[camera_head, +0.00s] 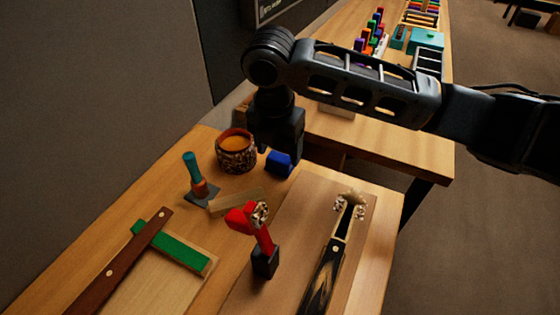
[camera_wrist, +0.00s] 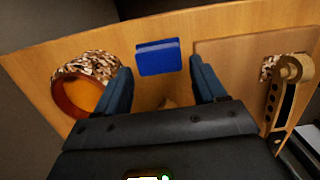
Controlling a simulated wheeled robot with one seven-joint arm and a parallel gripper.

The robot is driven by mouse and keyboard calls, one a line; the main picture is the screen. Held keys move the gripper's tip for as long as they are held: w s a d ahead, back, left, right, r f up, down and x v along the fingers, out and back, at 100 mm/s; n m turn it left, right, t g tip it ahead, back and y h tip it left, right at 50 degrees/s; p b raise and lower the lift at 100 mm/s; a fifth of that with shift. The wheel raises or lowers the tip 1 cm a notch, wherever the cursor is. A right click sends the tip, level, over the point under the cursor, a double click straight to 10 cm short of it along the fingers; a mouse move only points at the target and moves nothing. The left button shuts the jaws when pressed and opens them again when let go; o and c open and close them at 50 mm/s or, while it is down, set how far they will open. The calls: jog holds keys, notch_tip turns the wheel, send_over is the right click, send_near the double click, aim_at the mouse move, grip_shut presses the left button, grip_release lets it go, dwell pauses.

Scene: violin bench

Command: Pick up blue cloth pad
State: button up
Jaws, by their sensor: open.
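The blue cloth pad (camera_head: 280,164) lies on the wooden bench near its back edge, right of a round pot and partly hidden by my arm in the head view. In the wrist view the blue cloth pad (camera_wrist: 158,57) shows whole as a small blue block, ahead of and between my fingers. My gripper (camera_wrist: 164,84) is open and empty, with its two dark blue fingers apart and the pad beyond their tips. In the head view the gripper points down just above and beside the pad; its fingertips are hard to make out there.
A speckled pot with orange contents (camera_head: 236,152) stands close left of the pad. A teal-handled tool (camera_head: 193,172), a red tool on a black stand (camera_head: 262,240) and a violin neck (camera_head: 328,265) on a board (camera_head: 290,285) are nearer. Another bench (camera_head: 390,145) stands behind.

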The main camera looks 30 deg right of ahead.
aim_at(280, 157)
jog(key=shift+w+d+f, duration=0.15)
jog(key=shift+f, duration=0.8)
jog(key=shift+w+d+f, duration=0.1)
jog(key=shift+f, duration=0.8)
jog(key=shift+c, duration=0.4)
jog(key=c, duration=0.6)
